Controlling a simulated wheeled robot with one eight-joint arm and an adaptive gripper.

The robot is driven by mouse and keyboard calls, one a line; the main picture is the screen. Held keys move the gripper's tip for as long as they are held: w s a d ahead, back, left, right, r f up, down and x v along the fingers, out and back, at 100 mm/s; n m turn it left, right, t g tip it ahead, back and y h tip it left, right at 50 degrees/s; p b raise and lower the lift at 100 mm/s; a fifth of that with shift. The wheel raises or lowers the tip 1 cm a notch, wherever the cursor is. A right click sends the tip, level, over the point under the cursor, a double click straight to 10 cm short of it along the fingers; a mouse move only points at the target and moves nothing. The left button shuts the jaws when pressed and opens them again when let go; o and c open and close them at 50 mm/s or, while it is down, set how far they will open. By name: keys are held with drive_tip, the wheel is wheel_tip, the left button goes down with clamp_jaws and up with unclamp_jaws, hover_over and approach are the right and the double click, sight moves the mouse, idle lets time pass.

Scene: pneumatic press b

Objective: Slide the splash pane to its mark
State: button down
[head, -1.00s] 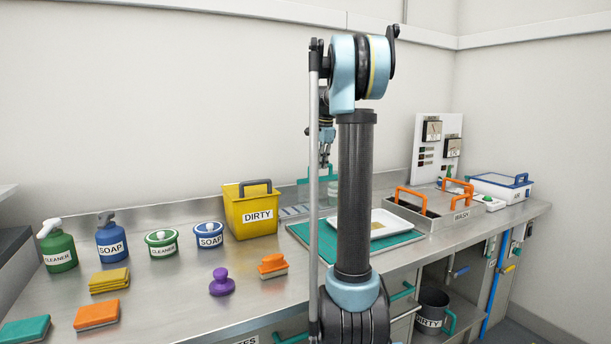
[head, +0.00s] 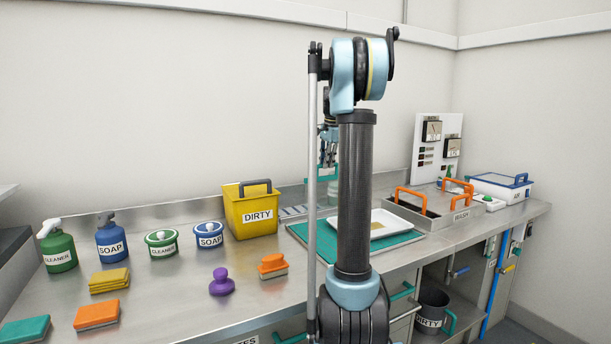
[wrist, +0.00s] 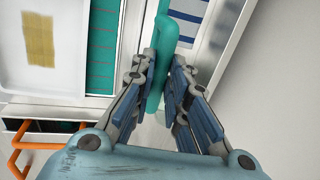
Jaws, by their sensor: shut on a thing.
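The splash pane's teal handle (wrist: 163,62) stands between my fingers in the wrist view. My gripper (wrist: 166,84) is shut on this handle. In the head view my gripper (head: 328,155) is partly hidden behind my own arm, at the back of the counter. The teal handle part (head: 321,180) shows just below it, left of my arm. The clear pane itself is hard to make out. A white strip with blue bars (wrist: 190,20) lies beyond the handle in the wrist view; I cannot tell whether it is the mark.
A white tray (head: 384,215) sits on a teal mat (head: 404,239), right of my arm. The wash basin (head: 462,216) with orange handles is farther right. The yellow DIRTY bin (head: 243,222) stands left of the pane. The back wall is close behind.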

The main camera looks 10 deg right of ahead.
drive_tip(key=shift+w+d, duration=0.55)
drive_tip(key=shift+d, duration=1.05)
drive_tip(key=shift+w+d, duration=0.6)
drive_tip(key=shift+d, duration=0.95)
drive_tip(key=shift+w+d, duration=0.55)
drive_tip(key=shift+d, duration=1.05)
drive_tip(key=c, duration=1.5)
unclamp_jaws()
drive_tip(key=shift+s+r, duration=0.1)
